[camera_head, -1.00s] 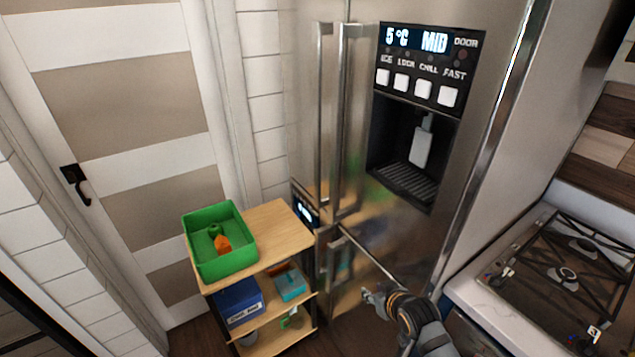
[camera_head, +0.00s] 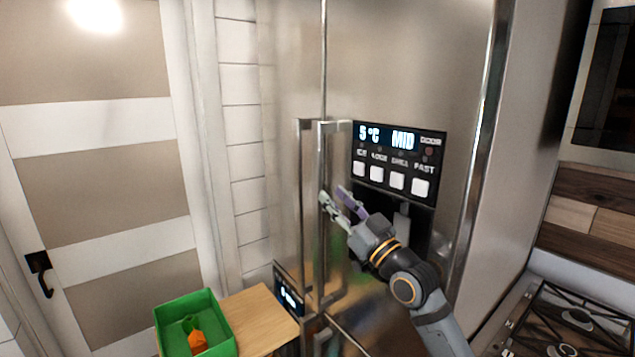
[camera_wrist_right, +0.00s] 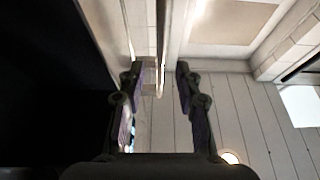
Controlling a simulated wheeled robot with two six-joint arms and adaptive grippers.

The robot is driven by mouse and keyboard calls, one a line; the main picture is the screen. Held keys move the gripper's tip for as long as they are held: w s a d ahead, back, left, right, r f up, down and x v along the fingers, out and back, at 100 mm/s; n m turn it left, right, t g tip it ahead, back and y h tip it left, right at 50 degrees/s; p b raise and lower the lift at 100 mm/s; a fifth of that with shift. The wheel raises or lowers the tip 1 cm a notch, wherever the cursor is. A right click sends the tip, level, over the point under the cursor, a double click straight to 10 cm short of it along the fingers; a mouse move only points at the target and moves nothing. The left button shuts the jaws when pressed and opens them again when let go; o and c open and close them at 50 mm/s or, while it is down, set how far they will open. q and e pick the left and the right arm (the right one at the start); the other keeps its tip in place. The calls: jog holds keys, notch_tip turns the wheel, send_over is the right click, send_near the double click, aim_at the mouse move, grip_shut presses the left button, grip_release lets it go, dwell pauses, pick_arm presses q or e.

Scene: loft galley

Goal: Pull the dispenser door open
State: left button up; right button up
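The dispenser door (camera_head: 405,75) is the steel fridge door with the display panel, and it stands shut. Its long vertical handle (camera_head: 321,160) runs along its left edge, beside the neighbouring door's handle (camera_head: 303,180). My right gripper (camera_head: 332,194) is at the upper half of the dispenser door's handle, with its fingers spread. In the right wrist view a narrow metal bar, the handle (camera_wrist_right: 161,45), shows between the open fingers (camera_wrist_right: 157,74), with a gap to each side. The dispenser recess (camera_head: 415,215) is partly hidden by my right arm. My left gripper is out of view.
A green bin (camera_head: 222,322) with an orange item stands on a wooden cart (camera_head: 262,318), low in front of the fridge. A stove (camera_head: 570,325) is at the lower right. A panelled door (camera_head: 95,185) is at the left.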

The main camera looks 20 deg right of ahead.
aim_at(320, 184)
jog(key=p+x, duration=0.2)
jog(key=x, duration=0.5)
jog(key=shift+w+a, duration=0.15)
jog(key=shift+w, duration=0.15)
jog(key=shift+c, duration=0.4)
grip_shut()
